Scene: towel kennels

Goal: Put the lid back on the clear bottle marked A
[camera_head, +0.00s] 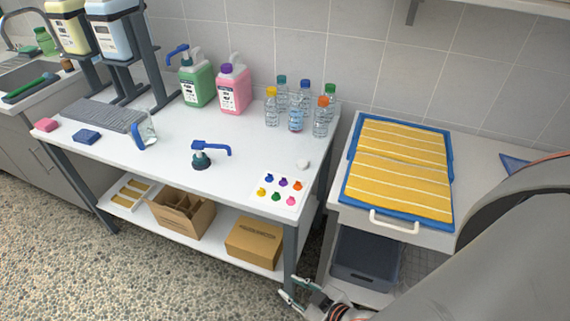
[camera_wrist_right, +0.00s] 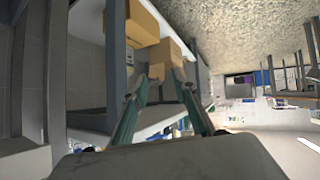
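Several clear bottles stand in a cluster at the back right of the white table: one with a yellow cap (camera_head: 271,108), one with an orange cap (camera_head: 321,118), others with teal, blue and green caps. A bottle in the middle (camera_head: 296,117) has a top I cannot make out. No letter A is legible. A small white round piece (camera_head: 302,164), perhaps a lid, lies near the table's right edge. My right gripper (camera_head: 297,291) is low, in front of the table's right end, open and empty; its parted fingers also show in the right wrist view (camera_wrist_right: 160,84). My left gripper is not in view.
A white card (camera_head: 264,208) with several small coloured pieces lies at the table's front right. A blue-framed yellow towel tray (camera_head: 402,165) is on the right.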

